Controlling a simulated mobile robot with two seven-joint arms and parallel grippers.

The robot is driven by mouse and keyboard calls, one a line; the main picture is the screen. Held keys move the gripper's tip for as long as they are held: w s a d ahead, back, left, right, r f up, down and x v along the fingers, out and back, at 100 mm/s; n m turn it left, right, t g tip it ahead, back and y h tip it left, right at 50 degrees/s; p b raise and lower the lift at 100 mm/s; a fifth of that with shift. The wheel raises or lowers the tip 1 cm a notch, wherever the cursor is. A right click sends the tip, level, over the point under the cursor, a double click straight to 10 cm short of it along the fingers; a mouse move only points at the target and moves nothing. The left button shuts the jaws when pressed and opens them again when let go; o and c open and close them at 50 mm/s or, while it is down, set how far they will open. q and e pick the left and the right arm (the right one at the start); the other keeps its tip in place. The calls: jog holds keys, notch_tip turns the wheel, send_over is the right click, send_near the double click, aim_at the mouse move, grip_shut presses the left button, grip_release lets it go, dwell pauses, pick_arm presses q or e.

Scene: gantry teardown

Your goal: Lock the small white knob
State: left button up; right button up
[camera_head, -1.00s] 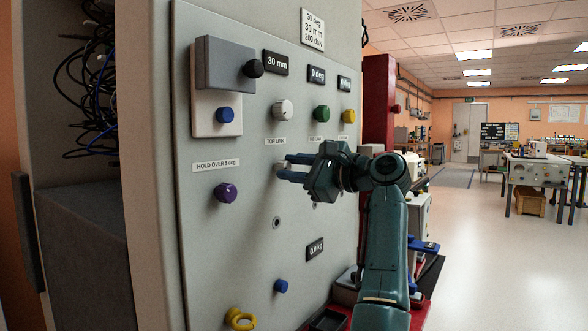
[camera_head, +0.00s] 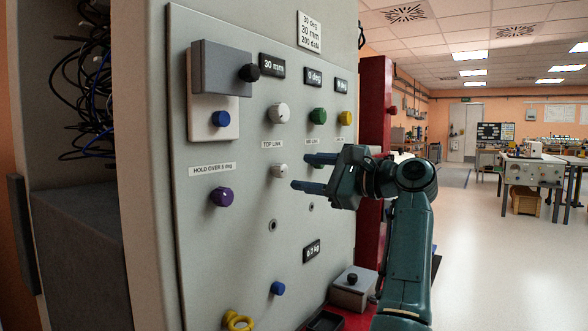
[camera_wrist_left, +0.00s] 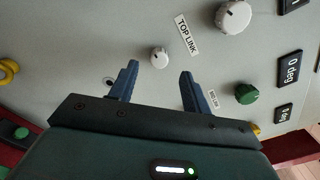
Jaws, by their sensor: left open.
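The small white knob (camera_head: 279,171) sits on the grey panel (camera_head: 240,260), under the TOP LINK label and below the larger white knob (camera_head: 278,113). In the left wrist view the small white knob (camera_wrist_left: 160,57) lies ahead of the fingertips, between their lines and nearer the left finger. My left gripper (camera_head: 308,173) is open and empty, to the right of the knob and apart from it. In the left wrist view the left gripper (camera_wrist_left: 159,75) shows both blue fingers spread. My right gripper is not in view.
Close by on the panel are a green knob (camera_head: 317,116), a yellow knob (camera_head: 345,118), a purple knob (camera_head: 221,197) and a blue knob (camera_head: 278,288). A grey box (camera_head: 353,288) stands low beside the panel. Open floor (camera_head: 490,270) lies to the right.

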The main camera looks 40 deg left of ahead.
pick_arm(q)
jog(key=d+p, duration=0.1)
jog(key=d, duration=0.7)
jog(key=shift+w+d, duration=0.15)
jog(key=shift+w, duration=0.25)
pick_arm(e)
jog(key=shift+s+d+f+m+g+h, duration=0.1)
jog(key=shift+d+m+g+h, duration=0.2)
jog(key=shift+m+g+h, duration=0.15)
